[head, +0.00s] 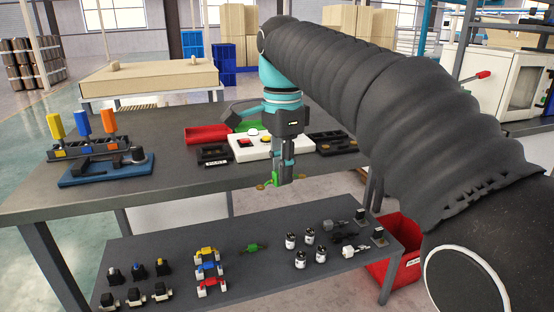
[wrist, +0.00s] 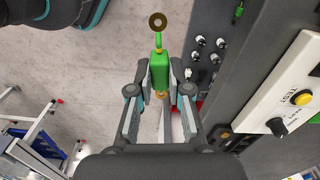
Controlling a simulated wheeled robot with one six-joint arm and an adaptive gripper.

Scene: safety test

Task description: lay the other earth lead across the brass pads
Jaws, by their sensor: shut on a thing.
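My gripper (head: 284,177) is shut on a green earth lead (head: 273,181) with brass ring ends, held off the table's front edge, above the lower shelf. In the wrist view the held lead (wrist: 160,70) sits between my gripper's fingers (wrist: 160,82), one brass ring pointing away and the other end partly hidden. Another green lead (head: 252,247) lies on the lower shelf; a green piece also shows at the top of the wrist view (wrist: 238,12). I cannot make out the brass pads in either view.
The dark table (head: 170,190) carries a white panel (head: 240,149) with buttons, a red tray (head: 207,134), black trays (head: 330,142) and a blue stand (head: 105,170). The lower shelf (head: 190,245) holds clamps, cylinders and plugs. A red bin (head: 395,262) stands right.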

